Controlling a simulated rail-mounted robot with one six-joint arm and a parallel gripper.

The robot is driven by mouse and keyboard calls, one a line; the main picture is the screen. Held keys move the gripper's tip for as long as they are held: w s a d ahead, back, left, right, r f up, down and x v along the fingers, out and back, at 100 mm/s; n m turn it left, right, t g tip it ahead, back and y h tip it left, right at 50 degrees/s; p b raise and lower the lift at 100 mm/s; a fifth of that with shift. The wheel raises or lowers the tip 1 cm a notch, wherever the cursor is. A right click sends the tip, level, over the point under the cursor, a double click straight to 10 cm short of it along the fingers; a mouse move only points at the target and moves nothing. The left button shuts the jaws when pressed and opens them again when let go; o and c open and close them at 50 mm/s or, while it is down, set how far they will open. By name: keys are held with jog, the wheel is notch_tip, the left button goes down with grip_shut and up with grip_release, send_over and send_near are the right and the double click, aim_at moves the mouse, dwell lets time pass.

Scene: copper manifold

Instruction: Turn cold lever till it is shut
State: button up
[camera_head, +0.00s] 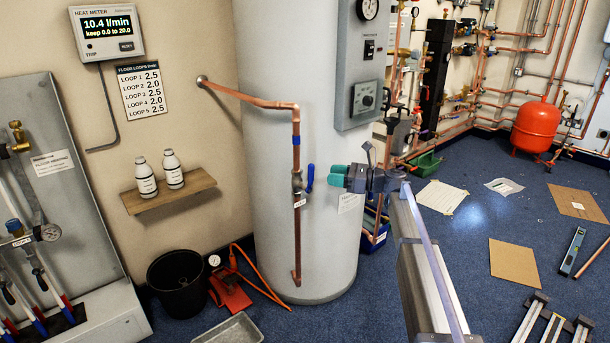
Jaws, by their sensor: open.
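The cold lever (310,178) is a small blue handle on a valve (297,183) in the vertical copper pipe (297,235) at the front of the pale cylinder. The lever stands close to upright, roughly along the pipe and just right of it. A small white tag hangs below the valve. My gripper (338,176), with teal fingertips, is open and just right of the lever at about its height. It looks apart from the lever, though depth is hard to judge. No object shows between its fingers.
The cylinder (270,80) stands behind the pipe. A grey control box (365,60) is above my gripper. A black bucket (177,283), an orange tool (230,290) and a metal tray (228,330) lie on the floor at lower left. A wall meter (107,32) reads 10.4 l/min.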

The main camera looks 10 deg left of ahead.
aim_at(311, 179)
jog(key=w+a, duration=0.1)
jog(key=a, duration=0.8)
jog(key=shift+w+a, duration=0.15)
jog(key=shift+a, duration=0.1)
jog(key=shift+c, duration=0.2)
grip_shut()
